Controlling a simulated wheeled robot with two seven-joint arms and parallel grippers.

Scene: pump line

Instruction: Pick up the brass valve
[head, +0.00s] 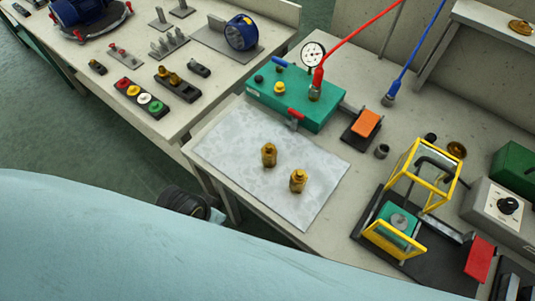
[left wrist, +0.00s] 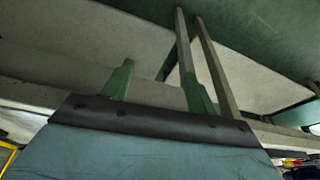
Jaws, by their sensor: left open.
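Two small brass fittings stand on the pale grey mat (head: 225,140) in the head view. One brass fitting (head: 269,155) is near the mat's middle, and the other brass fitting (head: 298,180) is closer to the front right. I cannot tell for sure which is the brass valve. My left gripper shows in the left wrist view (left wrist: 157,82), with two green fingers spread apart and nothing between them. My right gripper is not in view.
A green pump box (head: 295,98) with a gauge and red hose stands behind the mat. A yellow-framed press (head: 408,225) stands to the right. The mat around the brass fittings is clear.

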